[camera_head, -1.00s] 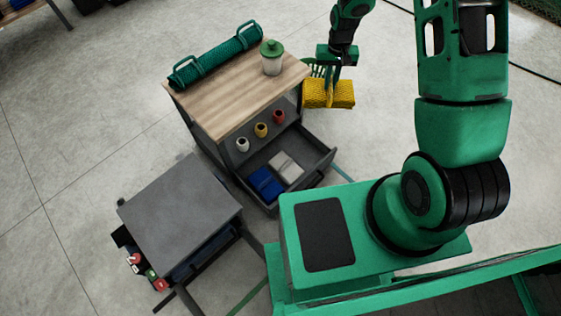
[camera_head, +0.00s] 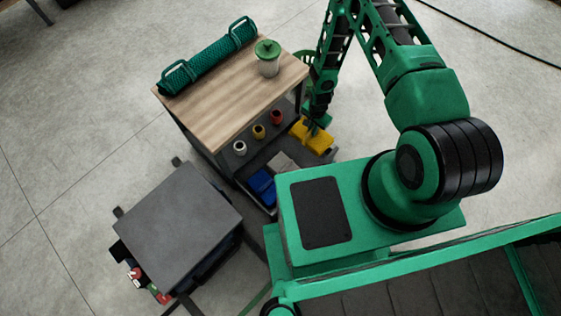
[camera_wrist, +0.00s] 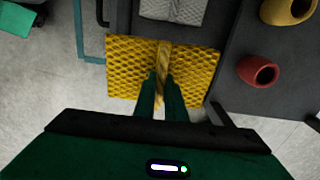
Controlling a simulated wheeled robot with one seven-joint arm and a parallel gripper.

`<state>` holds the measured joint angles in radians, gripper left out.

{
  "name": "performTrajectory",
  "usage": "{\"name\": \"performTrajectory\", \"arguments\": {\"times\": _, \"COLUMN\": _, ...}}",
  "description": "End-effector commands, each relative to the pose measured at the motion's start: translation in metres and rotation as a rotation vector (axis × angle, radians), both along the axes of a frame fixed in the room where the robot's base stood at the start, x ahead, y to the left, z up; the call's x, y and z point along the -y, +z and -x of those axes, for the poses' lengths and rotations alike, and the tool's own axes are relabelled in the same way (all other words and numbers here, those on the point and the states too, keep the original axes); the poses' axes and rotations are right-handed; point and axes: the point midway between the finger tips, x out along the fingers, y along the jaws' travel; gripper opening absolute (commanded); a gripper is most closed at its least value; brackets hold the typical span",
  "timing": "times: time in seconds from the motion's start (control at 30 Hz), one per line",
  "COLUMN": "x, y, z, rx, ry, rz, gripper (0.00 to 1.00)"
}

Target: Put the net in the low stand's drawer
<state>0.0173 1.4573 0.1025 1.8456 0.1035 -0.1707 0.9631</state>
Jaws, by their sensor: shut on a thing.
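My gripper (camera_head: 317,127) is shut on a folded yellow net (camera_head: 321,143) around its middle band. In the wrist view both fingers straddle the band of the yellow net (camera_wrist: 125,70). The net hangs at the right end of the open drawer (camera_head: 262,163) of the wood-topped stand (camera_head: 220,98). A folded blue net (camera_head: 261,184) and a folded grey net (camera_head: 282,161) lie in that drawer. In the wrist view the grey net (camera_wrist: 172,10) shows just beyond the yellow one. Whether the yellow net touches the drawer is unclear.
White (camera_head: 240,148), yellow (camera_head: 258,131) and red (camera_head: 277,117) cups stand on the shelf above the drawer. A grey-topped stand (camera_head: 180,223) is at lower left.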

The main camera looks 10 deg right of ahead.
Motion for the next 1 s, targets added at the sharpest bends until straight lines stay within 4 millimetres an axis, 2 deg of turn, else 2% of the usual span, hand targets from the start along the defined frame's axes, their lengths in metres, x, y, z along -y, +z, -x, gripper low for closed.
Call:
{"name": "performTrajectory", "arguments": {"times": 0.17, "x": 0.002, "y": -0.021, "z": 0.004, "rx": -0.001, "ry": -0.023, "rz": -0.001, "gripper": 0.0}}
{"name": "performTrajectory", "arguments": {"times": 0.7, "x": 0.009, "y": -0.132, "z": 0.005, "rx": 0.0, "ry": -0.031, "rz": -0.001, "gripper": 0.0}}
{"name": "performTrajectory", "arguments": {"times": 1.0, "x": 0.009, "y": -0.155, "z": 0.005, "rx": 0.0, "ry": -0.031, "rz": -0.001, "gripper": 0.0}}
